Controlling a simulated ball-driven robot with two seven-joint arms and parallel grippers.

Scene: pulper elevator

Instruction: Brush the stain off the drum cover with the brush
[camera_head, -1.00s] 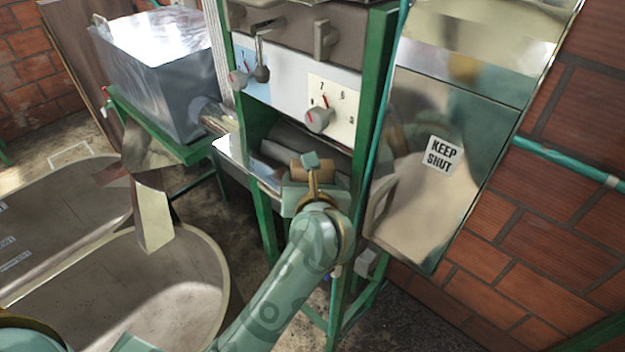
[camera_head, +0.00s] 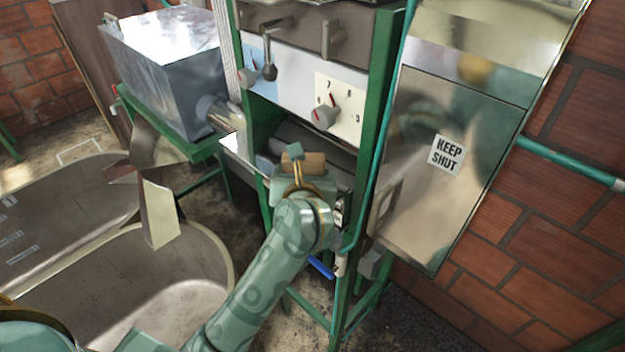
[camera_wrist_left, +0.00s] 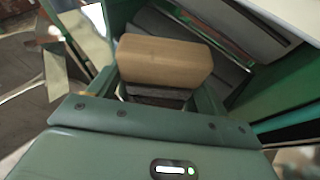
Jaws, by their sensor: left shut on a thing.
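My left gripper (camera_head: 300,180) is in front of the machine's lower opening, shut on the brush. The brush's (camera_head: 314,163) pale wooden block shows just beyond the fingers. In the left wrist view the brush (camera_wrist_left: 165,60) sits between the two fingers (camera_wrist_left: 160,95), with a dark strip along its near lower edge. The drum cover (camera_head: 297,133) appears as a grey curved surface inside the opening, below the dial panel. Part of it is hidden by the brush and gripper. I cannot make out the stain, or whether the brush touches the cover. My right gripper is not in view.
Green frame posts (camera_head: 374,130) flank the opening. A panel with a dial (camera_head: 325,116) is above it. A shiny "KEEP SHUT" door (camera_head: 460,200) stands at the right, by a brick wall. A large tub (camera_head: 170,270) and metal chute (camera_head: 158,210) are at the left.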

